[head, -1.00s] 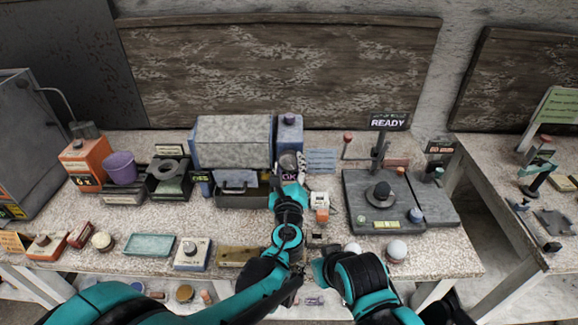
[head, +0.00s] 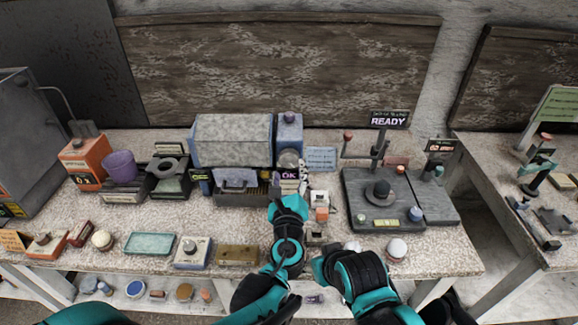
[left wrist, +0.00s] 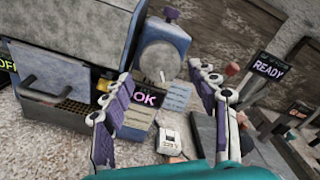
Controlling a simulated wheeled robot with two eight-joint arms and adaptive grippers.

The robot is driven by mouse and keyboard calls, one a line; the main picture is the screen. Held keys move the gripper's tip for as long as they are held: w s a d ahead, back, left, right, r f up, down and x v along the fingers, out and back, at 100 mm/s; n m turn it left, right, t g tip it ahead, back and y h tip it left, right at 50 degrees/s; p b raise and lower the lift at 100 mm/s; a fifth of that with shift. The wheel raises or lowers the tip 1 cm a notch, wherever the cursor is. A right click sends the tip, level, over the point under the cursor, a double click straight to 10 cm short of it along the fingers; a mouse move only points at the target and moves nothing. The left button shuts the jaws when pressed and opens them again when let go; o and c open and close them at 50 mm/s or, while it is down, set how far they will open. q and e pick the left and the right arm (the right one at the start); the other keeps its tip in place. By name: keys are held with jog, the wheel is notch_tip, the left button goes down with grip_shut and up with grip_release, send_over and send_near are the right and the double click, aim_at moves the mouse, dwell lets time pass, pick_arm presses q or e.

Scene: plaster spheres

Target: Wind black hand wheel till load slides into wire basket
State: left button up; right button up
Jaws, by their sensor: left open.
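A blue-grey machine (head: 232,140) stands at the back centre of the table, with a blue housing (head: 289,130) at its right end. A round grey disc (left wrist: 160,62) sits on the housing's front; I cannot tell whether it is the black hand wheel. A dark tray with a slatted or mesh bottom (left wrist: 75,106) sits at the machine's front, left of the "OK" sign (left wrist: 145,97). I cannot make out a load. My left gripper (left wrist: 165,95) is open and empty, fingers apart, in front of the sign and disc. My right arm shows at bottom centre, its fingertips unseen.
A dark platform with a round knobbed piece (head: 380,192) and a "READY" sign (head: 388,120) stand right. A small white-orange box (left wrist: 169,137) is near my left gripper. Small items line the front edge.

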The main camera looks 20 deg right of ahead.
pick_arm(q)
jog(key=v, duration=0.8)
jog(key=shift+a, duration=0.1)
jog(key=w+a+f+n+g+y, duration=0.1)
jog(key=a+f+n+g+y, duration=0.15)
jog(key=a+n, duration=0.65)
jog(key=a+f+n+g+y, duration=0.15)
jog(key=a+n+y, duration=0.35)
jog(key=a, duration=0.7)
jog(key=s+a+f+n+g+h, duration=0.1)
jog(key=s+a+f+n+g, duration=0.1)
jog(key=s+a+n, duration=0.3)
jog(key=s+a+f+n+g+h, duration=0.1)
jog(key=s+a+f+n+g, duration=0.2)
jog(key=s+n, duration=0.6)
jog(key=a+n+g, duration=0.1)
jog(key=a+n, duration=0.1)
jog(key=n, duration=0.2)
jog(key=shift+a+f+n, duration=0.25)
jog(key=shift+a+n, duration=0.05)
jog(key=shift+h, duration=0.25)
